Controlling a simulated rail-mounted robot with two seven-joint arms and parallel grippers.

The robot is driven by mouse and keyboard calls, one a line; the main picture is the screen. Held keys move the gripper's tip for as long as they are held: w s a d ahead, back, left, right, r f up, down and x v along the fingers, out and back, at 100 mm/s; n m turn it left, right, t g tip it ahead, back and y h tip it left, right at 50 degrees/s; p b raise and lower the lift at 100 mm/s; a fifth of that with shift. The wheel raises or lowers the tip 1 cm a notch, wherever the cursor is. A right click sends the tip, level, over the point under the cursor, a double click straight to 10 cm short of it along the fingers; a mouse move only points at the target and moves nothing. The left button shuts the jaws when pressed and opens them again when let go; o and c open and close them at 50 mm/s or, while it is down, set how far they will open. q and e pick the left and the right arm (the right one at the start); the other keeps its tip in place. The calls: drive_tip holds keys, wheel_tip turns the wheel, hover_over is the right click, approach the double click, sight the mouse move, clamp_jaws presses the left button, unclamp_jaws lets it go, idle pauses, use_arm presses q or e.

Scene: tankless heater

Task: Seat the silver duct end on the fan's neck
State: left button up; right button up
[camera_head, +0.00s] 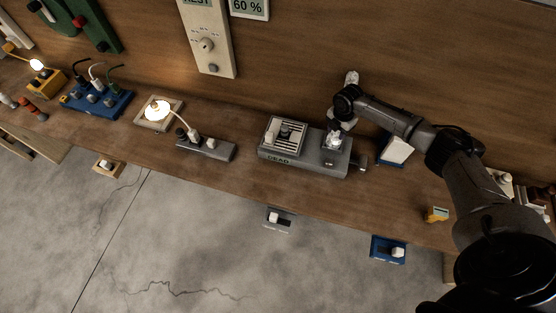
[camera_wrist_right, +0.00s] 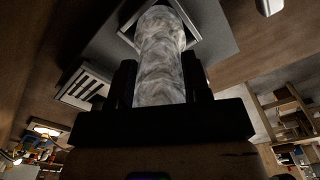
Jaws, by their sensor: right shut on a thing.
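The silver duct (camera_wrist_right: 160,75) is a crinkled tube between the two fingers of my right gripper (camera_wrist_right: 160,80), which is shut on it. In the head view my right gripper (camera_head: 336,128) is over the right part of the grey fan unit (camera_head: 300,163), and a bit of silver duct (camera_head: 333,141) shows below it. In the wrist view the duct's far end lies at the pale square frame (camera_wrist_right: 192,40) on the unit. I cannot tell whether the end is seated or only close, as the neck is hidden. My left gripper is not in view.
The unit's slatted grille (camera_head: 285,137) is to the left of the duct. A power strip (camera_head: 206,147) and a lit lamp (camera_head: 157,111) stand farther left. A white panel (camera_head: 395,150) stands to the right, behind my arm. The wooden wall is close behind.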

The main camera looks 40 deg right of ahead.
drive_tip(key=o, duration=1.2)
drive_tip(key=shift+c, duration=0.2)
drive_tip(key=shift+r, duration=0.25)
wheel_tip(320, 180, up, 13)
drive_tip(key=shift+r, duration=0.1)
